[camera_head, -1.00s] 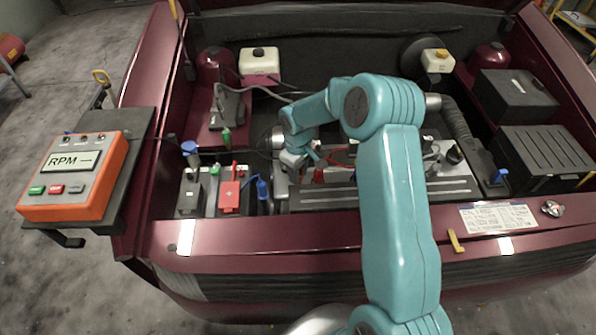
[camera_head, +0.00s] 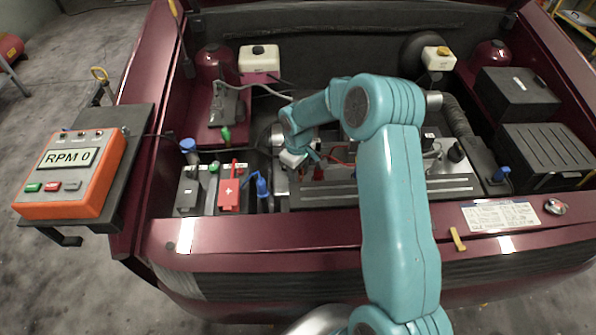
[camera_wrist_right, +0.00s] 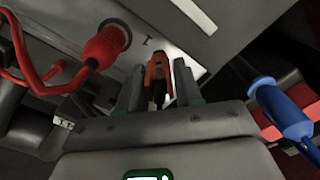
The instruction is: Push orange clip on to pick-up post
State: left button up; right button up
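My right gripper (camera_head: 293,159) is low in the engine bay, left of the engine's dark ribbed cover, and my arm hides part of the area. In the right wrist view its two fingers (camera_wrist_right: 160,88) stand on either side of the orange clip (camera_wrist_right: 157,71), which has a dark lower part. The clip sits snugly between the fingers, close to a pale surface. The clip cannot be made out in the head view. I cannot pick out the pick-up post clearly in either view. My left gripper is not in view.
An orange tester (camera_head: 72,174) reading RPM 0 sits on a dark shelf at the left. A red clamp (camera_head: 229,192) and a blue clamp (camera_head: 262,186) are at the battery. A red plug with its cable (camera_wrist_right: 104,46) and a blue clamp (camera_wrist_right: 284,110) flank my gripper in the wrist view.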

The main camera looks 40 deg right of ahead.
jog(key=o, duration=0.3)
notch_tip(320, 180, up, 16)
jog(key=shift+r, duration=0.2)
